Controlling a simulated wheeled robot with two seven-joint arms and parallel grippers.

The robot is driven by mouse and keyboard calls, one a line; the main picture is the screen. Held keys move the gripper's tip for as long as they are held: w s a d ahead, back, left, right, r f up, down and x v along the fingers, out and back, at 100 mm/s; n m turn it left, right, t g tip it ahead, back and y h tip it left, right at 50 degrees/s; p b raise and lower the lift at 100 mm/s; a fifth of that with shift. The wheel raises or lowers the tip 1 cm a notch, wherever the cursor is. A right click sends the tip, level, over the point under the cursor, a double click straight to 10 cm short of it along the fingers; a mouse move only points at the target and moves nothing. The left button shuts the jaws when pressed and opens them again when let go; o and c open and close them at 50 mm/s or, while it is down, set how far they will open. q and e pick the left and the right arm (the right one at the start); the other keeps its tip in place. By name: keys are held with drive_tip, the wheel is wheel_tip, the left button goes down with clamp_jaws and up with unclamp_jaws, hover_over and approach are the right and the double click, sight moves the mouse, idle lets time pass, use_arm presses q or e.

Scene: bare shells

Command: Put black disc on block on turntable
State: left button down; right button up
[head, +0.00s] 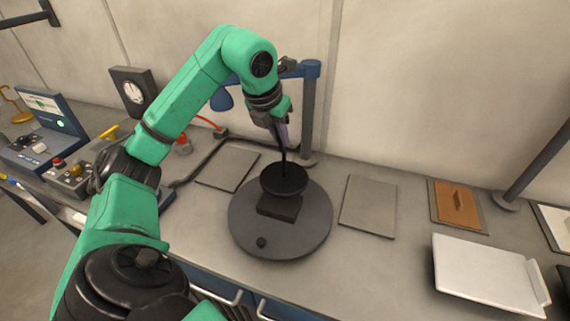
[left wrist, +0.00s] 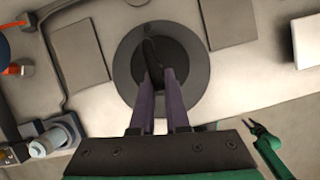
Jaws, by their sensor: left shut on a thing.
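The black disc (head: 284,184) is a round dark dish with a thin upright stem. My left gripper (head: 283,143) is shut on the stem, above the disc. The disc is over the dark block (head: 279,209), which lies on the round grey turntable (head: 312,232). The disc hides the back of the block, and I cannot tell whether they touch. In the left wrist view, the purple fingers (left wrist: 160,82) reach to the stem over the disc (left wrist: 176,61), with the turntable (left wrist: 123,72) around it. My right gripper (left wrist: 262,132) shows small there; its jaws are unclear.
A small dark knob (head: 261,242) stands on the turntable's front. Flat grey plates lie left (head: 227,168) and right (head: 368,206) of it. A white tray (head: 488,273) and an orange-brown panel (head: 457,203) are at right.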

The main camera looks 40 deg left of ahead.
use_arm(q)
hover_over(277, 185)
drive_tip(key=s, duration=0.1)
wheel_tip(277, 185, down, 5)
drive_tip(key=shift+s+a, duration=0.1)
drive_tip(key=shift+x, duration=1.1)
drive_tip(key=shift+w, duration=0.3)
drive_tip(key=shift+s+b, duration=0.1)
drive_tip(key=shift+b, duration=0.3)
drive_tip(key=c, duration=0.9)
unclamp_jaws()
drive_tip(key=shift+s, duration=0.15)
drive_tip(key=shift+r, duration=0.45)
drive_tip(key=v, duration=1.1)
drive_tip(key=shift+s+r+p, duration=0.2)
drive_tip(key=shift+p, duration=0.2)
use_arm(e)
drive_tip(key=s, duration=0.3)
drive_tip(key=shift+s+d+f, duration=0.15)
drive_tip(key=shift+s+f, duration=0.05)
drive_tip(key=shift+s, duration=0.15)
